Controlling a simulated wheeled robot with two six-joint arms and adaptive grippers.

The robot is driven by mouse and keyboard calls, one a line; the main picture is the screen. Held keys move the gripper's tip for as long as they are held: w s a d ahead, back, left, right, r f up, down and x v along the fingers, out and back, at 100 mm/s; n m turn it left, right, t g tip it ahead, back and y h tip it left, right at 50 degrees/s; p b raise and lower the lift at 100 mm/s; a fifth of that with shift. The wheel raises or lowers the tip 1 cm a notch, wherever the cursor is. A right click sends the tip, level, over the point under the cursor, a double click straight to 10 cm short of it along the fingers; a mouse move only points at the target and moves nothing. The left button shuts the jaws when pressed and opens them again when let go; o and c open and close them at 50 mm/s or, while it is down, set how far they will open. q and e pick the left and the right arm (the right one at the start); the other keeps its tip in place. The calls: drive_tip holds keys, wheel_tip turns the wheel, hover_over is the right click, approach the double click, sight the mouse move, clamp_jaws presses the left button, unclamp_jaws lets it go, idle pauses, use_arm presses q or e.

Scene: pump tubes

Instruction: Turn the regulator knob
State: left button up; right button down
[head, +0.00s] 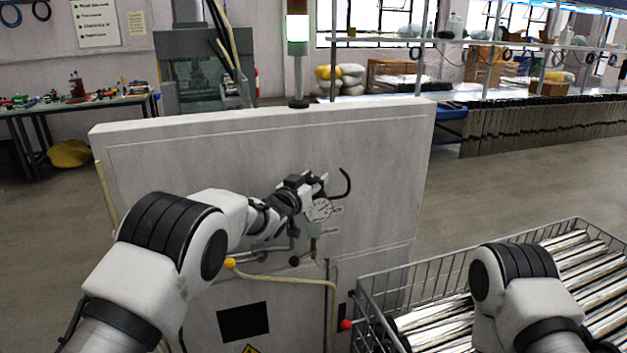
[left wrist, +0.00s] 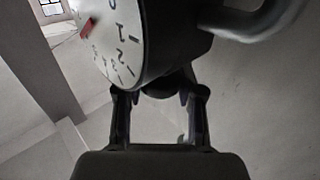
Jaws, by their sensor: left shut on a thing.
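The regulator's round white gauge (head: 319,209) is on the front of the grey cabinet (head: 385,150), with a black curved hose (head: 347,184) rising beside it. In the left wrist view the gauge (left wrist: 108,40) is large at the upper left, its dial seen at an angle. My left gripper (head: 312,184) is at the regulator, just above the gauge. The left wrist view shows its fingers (left wrist: 160,108) on both sides of the dark regulator knob (left wrist: 172,82), shut on it. The gauge body partly hides the knob. My right arm is at the lower right, its gripper out of frame.
A wire basket (head: 392,283) of shiny tubes (head: 590,275) stands at the right, under my right arm. A yellow-knobbed pipe (head: 285,277) runs below the regulator. A signal light (head: 297,45) stands behind the cabinet's top edge. Open floor (head: 500,190) lies to the right of the cabinet.

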use_arm(q)
drive_tip(key=shift+r, duration=0.1)
drive_tip(key=shift+a+r+m+g+h+p, duration=0.1)
drive_tip(key=shift+m+g+h+p, duration=0.7)
drive_tip(key=shift+h+p, duration=0.45)
drive_tip(key=shift+m+g+h, duration=0.3)
drive_tip(key=shift+m+h, duration=0.15)
drive_tip(key=shift+m, duration=0.05)
drive_tip(key=shift+m+g+h, duration=0.4)
drive_tip(key=shift+h, duration=0.1)
drive_tip(key=shift+f+m+g+h, duration=0.3)
drive_tip(key=shift+m+g+h, duration=0.2)
drive_tip(key=shift+g, duration=0.1)
drive_tip(key=shift+m+g+h+b, duration=0.4)
drive_tip(key=shift+g+b, duration=0.1)
drive_tip(key=shift+b, duration=0.3)
drive_tip(key=shift+r+m+g+h+b, duration=0.1)
drive_tip(key=shift+m+g+h+b, duration=0.25)
drive_tip(key=shift+g+b, duration=0.2)
drive_tip(key=shift+r, duration=0.1)
